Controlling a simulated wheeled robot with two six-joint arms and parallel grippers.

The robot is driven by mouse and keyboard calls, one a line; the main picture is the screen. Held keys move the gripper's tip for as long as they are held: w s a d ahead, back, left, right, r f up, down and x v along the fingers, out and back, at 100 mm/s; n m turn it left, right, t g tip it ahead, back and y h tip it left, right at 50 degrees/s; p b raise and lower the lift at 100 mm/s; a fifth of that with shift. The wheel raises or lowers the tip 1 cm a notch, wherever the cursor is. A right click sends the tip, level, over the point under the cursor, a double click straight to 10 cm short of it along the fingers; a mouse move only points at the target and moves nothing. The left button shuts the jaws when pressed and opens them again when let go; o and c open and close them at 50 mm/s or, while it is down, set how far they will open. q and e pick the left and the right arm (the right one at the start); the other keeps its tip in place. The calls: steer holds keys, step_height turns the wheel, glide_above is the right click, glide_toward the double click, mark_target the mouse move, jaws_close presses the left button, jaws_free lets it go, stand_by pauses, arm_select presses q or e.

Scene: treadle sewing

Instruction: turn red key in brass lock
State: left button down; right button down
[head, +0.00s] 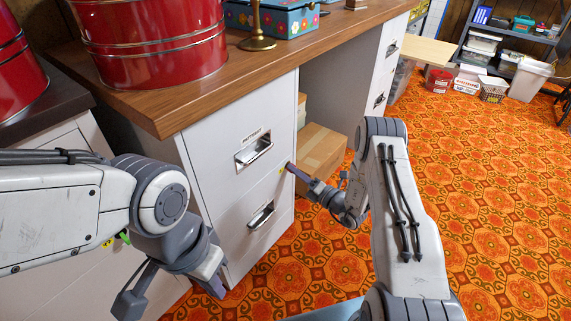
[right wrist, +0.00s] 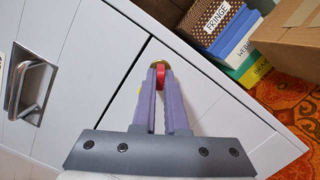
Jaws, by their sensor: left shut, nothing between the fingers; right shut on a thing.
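The brass lock (right wrist: 157,64) is a small round yellow ring on the white filing cabinet, seen in the right wrist view. The red key (right wrist: 160,76) sits at the lock, and my right gripper (right wrist: 161,80) is shut on it, its purple fingertips at either side. In the head view my right gripper (head: 290,168) reaches the right edge of the cabinet front; the key is too small to make out there. My left gripper (head: 215,286) is shut and empty, low in front of the cabinet, away from the lock.
The white cabinet (head: 225,205) has drawers with metal handles (head: 261,215). A wooden top (head: 240,75) carries red tins (head: 150,45). A cardboard box (head: 318,150) stands in the knee space beside my right gripper.

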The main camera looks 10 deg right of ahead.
steer(key=shift+a+r+m+p, duration=0.1)
steer(key=shift+m+p, duration=0.8)
steer(key=shift+m, duration=0.6)
steer(key=shift+r+m+g+h+p, duration=0.1)
steer(key=shift+m+g+h+p, duration=0.2)
steer(key=shift+m+p, duration=0.9)
steer(key=shift+m+b, duration=0.3)
steer(key=shift+m, duration=0.1)
